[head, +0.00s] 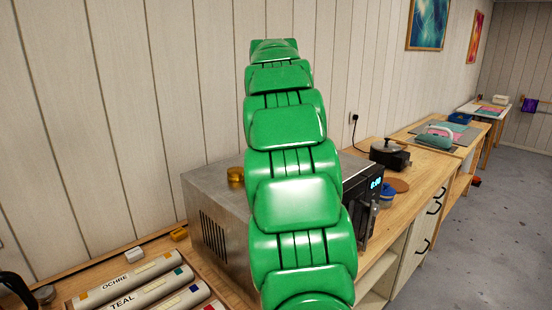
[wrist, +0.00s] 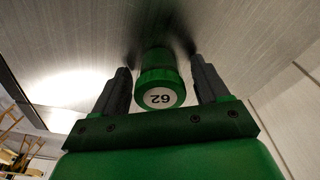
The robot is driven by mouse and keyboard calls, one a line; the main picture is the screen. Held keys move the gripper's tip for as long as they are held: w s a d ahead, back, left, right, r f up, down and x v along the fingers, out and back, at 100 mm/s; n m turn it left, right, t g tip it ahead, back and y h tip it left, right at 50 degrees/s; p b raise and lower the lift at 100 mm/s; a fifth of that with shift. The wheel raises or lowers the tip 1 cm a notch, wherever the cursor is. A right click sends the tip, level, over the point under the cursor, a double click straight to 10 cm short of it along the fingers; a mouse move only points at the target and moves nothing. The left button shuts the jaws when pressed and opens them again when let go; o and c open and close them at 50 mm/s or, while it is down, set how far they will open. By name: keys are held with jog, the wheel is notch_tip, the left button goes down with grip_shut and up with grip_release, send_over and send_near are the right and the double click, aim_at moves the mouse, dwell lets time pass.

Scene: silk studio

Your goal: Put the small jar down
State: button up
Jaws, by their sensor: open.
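A small green jar (wrist: 157,74) with a white round number label shows in the wrist view, between the two dark fingers of my gripper (wrist: 161,64). The fingers are open, with a gap on each side of the jar. The far end of the jar meets a brushed metal surface (wrist: 75,35), with dark shadows beside it. This looks like the top of the metal oven box (head: 205,185) in the head view. My green arm hides the gripper and jar there.
A brass-coloured round thing (head: 236,174) sits on the oven box, left of my arm. Labelled rolls (head: 130,280) lie in a tray at the lower left. A black pot (head: 389,153) and a blue object (head: 387,194) stand on the wooden counter to the right.

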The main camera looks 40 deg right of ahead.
jog(key=shift+r, duration=0.15)
jog(key=shift+s+a+r, duration=0.1)
jog(key=shift+a+r, duration=0.05)
jog(key=shift+r, duration=1.05)
jog(key=shift+s+a+r, duration=0.1)
jog(key=shift+r, duration=1.15)
jog(key=shift+s+a+r, duration=0.1)
jog(key=shift+a+r, duration=0.05)
jog(key=shift+r, duration=1.05)
